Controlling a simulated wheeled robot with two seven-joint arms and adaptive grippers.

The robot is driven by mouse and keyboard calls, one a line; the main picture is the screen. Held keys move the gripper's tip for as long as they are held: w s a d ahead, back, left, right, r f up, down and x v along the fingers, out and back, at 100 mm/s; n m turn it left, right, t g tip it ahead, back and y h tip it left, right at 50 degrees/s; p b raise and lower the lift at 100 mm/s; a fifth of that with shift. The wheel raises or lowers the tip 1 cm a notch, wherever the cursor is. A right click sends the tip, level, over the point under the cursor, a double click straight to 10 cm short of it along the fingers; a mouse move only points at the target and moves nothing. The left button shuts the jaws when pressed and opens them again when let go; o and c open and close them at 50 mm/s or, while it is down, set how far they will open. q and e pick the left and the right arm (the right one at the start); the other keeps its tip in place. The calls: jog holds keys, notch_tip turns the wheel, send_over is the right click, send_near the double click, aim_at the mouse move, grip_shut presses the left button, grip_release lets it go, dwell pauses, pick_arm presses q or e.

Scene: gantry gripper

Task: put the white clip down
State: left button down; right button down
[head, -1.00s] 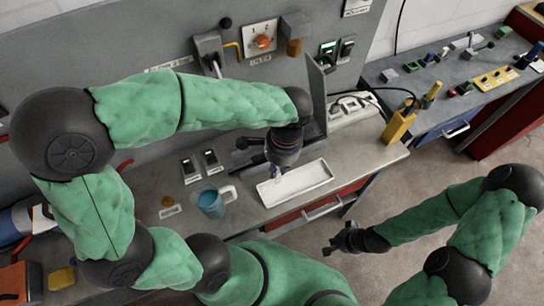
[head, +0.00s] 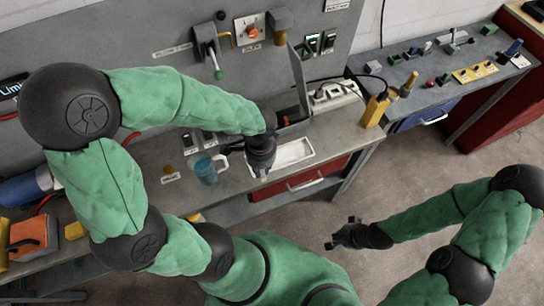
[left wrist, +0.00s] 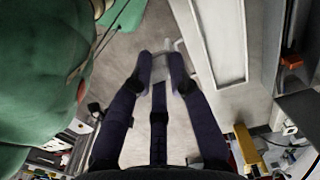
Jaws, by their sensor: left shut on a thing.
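My left gripper (head: 262,170) is over the bench's front edge, at the left end of the white tray (head: 309,148). In the left wrist view its two dark fingers (left wrist: 161,66) are shut on the white clip (left wrist: 162,62), a small pale piece between the tips. The tray (left wrist: 209,40) lies to the right of the fingers there, apart from the clip. My right gripper (head: 345,234) is empty and looks open, over the floor away from the bench.
A blue mug (head: 206,171) stands just left of my left gripper. A grey upright panel (head: 299,85) and a white socket strip (head: 335,95) are behind the tray. A red drawer (head: 305,178) is under the bench front. A second bench (head: 440,72) stands at right.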

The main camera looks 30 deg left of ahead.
pick_arm(q)
jog(key=w+a+f, duration=0.1)
jog(key=w+f, duration=0.1)
jog(key=w, duration=0.1)
jog(key=w+a+f+b, duration=0.1)
jog(key=w+f, duration=0.2)
jog(key=w+a+f, duration=0.2)
jog(key=w+f, duration=0.1)
jog(key=shift+w+a, duration=0.1)
jog(key=shift+w, duration=0.2)
jog(key=shift+w+a+f+b, duration=0.15)
jog(key=shift+f+b, duration=0.15)
jog(key=shift+f, duration=0.65)
jog(key=shift+w+d+f+b, duration=0.1)
jog(key=shift+f+b, duration=0.15)
jog(key=shift+f, duration=0.7)
jog(key=c, duration=1.6)
grip_release()
jog(key=shift+f, duration=0.1)
jog(key=o, duration=0.4)
